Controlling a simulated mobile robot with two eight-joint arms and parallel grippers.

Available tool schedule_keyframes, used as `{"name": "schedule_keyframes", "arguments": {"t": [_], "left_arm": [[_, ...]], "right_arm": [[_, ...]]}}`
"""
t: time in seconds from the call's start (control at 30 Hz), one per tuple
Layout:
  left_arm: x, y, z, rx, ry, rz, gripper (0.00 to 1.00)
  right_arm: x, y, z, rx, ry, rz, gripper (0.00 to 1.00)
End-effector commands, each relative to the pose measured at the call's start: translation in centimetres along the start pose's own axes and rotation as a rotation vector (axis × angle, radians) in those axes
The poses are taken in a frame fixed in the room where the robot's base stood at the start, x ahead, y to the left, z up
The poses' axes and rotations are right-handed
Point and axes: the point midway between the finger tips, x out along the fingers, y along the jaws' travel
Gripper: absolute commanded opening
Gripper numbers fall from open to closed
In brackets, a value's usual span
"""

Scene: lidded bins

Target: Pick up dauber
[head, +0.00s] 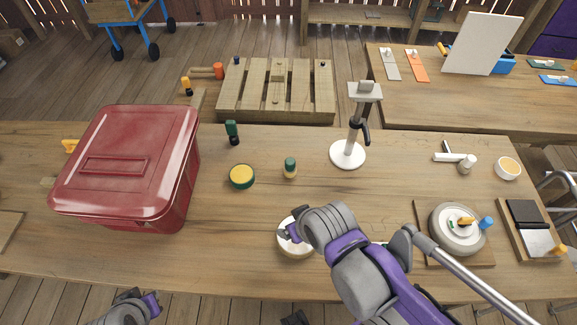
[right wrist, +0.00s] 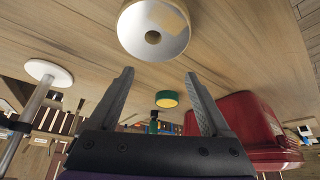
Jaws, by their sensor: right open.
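No object is plainly marked as the dauber. A small green-capped, pale-bodied bottle (head: 290,168) stands mid-table, and a green-and-black upright item (head: 232,133) stands behind it to the left. A round green pad with a yellow top (head: 241,177) lies between them and the red bin; it also shows in the right wrist view (right wrist: 167,99). My right gripper (right wrist: 159,73) is open and empty. In the head view it is over a white round dish-like object (head: 297,246), partly hiding it. My left arm's end (head: 128,310) is at the bottom left, its fingers unclear.
A closed red lidded bin (head: 180,205) fills the table's left side. A white-based stand (head: 347,155) rises behind my right gripper. A grey round item on a board (head: 455,239), a small bowl (head: 508,168) and a black pad (head: 527,213) lie at right.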

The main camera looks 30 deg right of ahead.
Motion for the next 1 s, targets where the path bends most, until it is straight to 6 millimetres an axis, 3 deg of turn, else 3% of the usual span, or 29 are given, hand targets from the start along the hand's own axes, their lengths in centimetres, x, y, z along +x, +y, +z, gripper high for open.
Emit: {"name": "schedule_keyframes", "arguments": {"t": [0.47, 0.57, 0.67, 0.8, 1.0], "left_arm": [[0.2, 0.0, 0.2, 0.000, -0.002, 0.000, 0.00], [1.0, 0.0, 0.9, 0.000, -0.007, 0.000, 0.00], [2.2, 0.0, 2.0, 0.000, -0.015, 0.000, 0.00], [3.8, 0.0, 3.3, 0.000, -0.023, 0.000, 0.00], [5.3, 0.0, 4.4, 0.000, -0.029, 0.000, 0.00]], "right_arm": [[0.1, 0.2, -0.4, 0.007, -0.003, 0.003, 0.79], [0.6, 0.9, -2.0, 0.033, -0.013, 0.016, 0.79], [1.6, 2.4, -5.0, 0.080, -0.029, 0.038, 0.79], [3.8, 5.2, -9.7, 0.156, -0.052, 0.073, 0.79], [6.6, 8.8, -14.3, 0.236, -0.072, 0.110, 0.79]]}}
